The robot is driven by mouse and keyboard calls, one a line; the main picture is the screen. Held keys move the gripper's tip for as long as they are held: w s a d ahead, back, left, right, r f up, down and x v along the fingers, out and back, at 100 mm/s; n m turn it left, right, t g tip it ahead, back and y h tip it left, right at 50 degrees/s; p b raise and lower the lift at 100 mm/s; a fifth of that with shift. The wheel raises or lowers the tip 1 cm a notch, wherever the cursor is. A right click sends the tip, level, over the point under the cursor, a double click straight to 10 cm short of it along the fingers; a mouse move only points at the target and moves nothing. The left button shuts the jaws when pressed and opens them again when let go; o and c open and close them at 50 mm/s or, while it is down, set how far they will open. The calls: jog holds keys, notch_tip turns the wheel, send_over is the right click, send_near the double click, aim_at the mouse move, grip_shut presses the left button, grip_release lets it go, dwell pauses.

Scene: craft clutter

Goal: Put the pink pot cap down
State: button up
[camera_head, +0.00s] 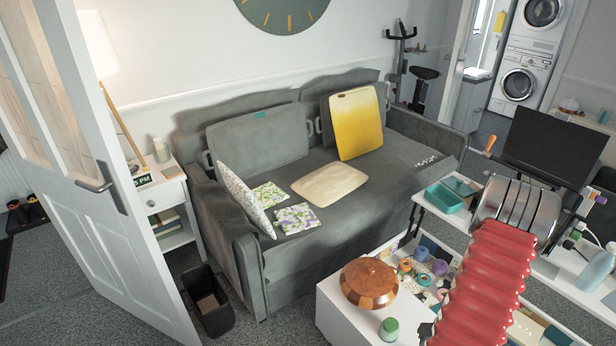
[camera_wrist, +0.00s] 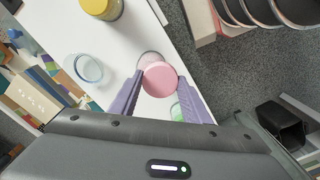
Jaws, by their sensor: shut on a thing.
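The pink pot cap (camera_wrist: 159,77) is a small round pink disc, seen in the wrist view. My gripper (camera_wrist: 160,83) has its two purple fingers shut on the cap's sides. The cap is over a white surface (camera_wrist: 205,118); I cannot tell whether it touches it. A pale round rim (camera_wrist: 150,57) shows partly behind the cap. In the head view I cannot make out the cap or my fingertips.
In the wrist view, an empty-looking clear glass jar (camera_wrist: 82,71) stands left of the cap, a yellow-lidded jar (camera_wrist: 101,8) above it, and a green item (camera_wrist: 176,113) close below. In the head view, a wooden lidded bowl (camera_head: 368,283) and green-capped jar (camera_head: 389,329) stand on white furniture.

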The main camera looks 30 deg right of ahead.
jog(key=w+a+r, duration=0.6)
jog(key=w+r, duration=0.3)
jog(key=w, duration=0.2)
jog(key=w+a+r, duration=0.7)
jog(key=w+r, duration=0.2)
jog(key=w, duration=0.3)
jog(key=w+a+r+n, duration=0.2)
jog(key=w+a+r, duration=0.2)
jog(key=a, duration=0.5)
jog(key=w+a+r+n, duration=0.2)
jog(key=w+a+r, duration=0.2)
jog(key=a, duration=0.5)
jog(key=w+a+r+n, duration=0.2)
jog(key=w+a+r, duration=0.2)
jog(key=a, duration=0.5)
notch_tip(320, 180, up, 2)
jog(key=shift+w+a+r, duration=0.1)
jog(key=shift+w+a, duration=0.1)
